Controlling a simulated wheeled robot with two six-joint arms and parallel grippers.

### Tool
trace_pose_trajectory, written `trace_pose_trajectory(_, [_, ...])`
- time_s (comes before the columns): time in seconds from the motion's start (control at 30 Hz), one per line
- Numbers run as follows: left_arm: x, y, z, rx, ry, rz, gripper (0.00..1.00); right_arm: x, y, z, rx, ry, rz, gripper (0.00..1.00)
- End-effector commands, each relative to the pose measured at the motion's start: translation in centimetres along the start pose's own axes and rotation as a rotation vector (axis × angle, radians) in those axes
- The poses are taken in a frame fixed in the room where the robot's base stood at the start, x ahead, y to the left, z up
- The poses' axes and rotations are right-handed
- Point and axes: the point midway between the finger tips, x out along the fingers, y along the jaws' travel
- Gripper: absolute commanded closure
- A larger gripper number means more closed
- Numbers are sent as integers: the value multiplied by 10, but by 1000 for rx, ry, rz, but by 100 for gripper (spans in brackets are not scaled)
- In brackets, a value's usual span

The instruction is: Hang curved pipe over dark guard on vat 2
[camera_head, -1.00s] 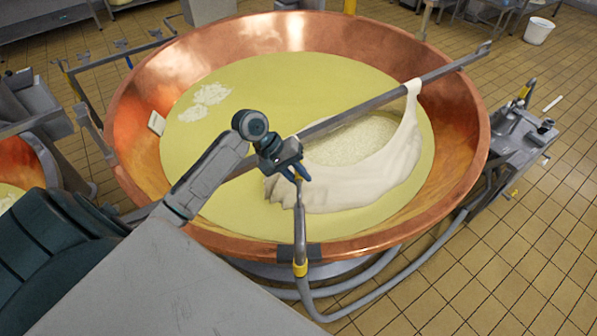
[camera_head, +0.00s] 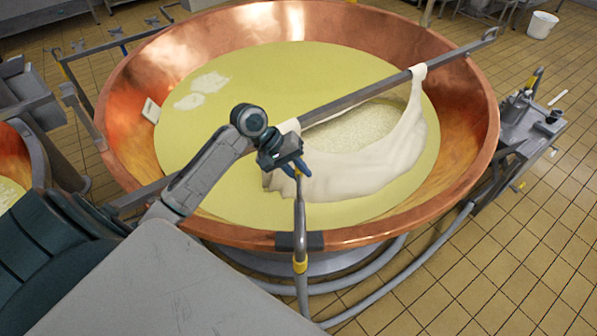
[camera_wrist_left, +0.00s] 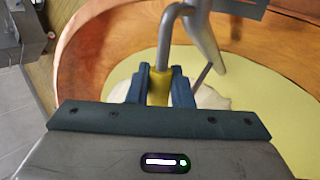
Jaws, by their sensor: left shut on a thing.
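The curved pipe (camera_head: 300,215) is grey with a yellow band and stands at the front rim of the copper vat (camera_head: 460,185). My left gripper (camera_head: 297,171) is shut on it. In the left wrist view, my left gripper (camera_wrist_left: 158,88) clasps a yellow collar of the pipe, and the pipe bends at the top. The dark guard (camera_head: 316,240) sits on the front rim, directly behind the pipe in the head view and partly covered by it. I cannot tell whether pipe and guard touch. My right gripper is not in view.
A long bar (camera_head: 440,70) crosses the vat, with a white cloth (camera_head: 375,172) hanging from it over the yellow liquid (camera_head: 215,135). A grey hose (camera_head: 400,290) runs below the rim. A metal unit (camera_head: 525,120) stands at the right. Tiled floor is clear at lower right.

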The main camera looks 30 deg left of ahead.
Motion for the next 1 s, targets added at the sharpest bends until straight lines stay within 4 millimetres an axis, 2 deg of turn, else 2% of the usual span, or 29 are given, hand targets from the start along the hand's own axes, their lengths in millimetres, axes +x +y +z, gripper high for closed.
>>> trace_pose_trajectory(0.03, [5, -3, -1, 3, 3, 3, 100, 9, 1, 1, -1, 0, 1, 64])
trace_pose_trajectory(0.43, [25, -17, -3, 13, 16, 1, 100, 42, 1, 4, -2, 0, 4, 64])
trace_pose_trajectory(1.0, [55, -38, -9, 22, 30, 2, 100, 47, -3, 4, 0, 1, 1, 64])
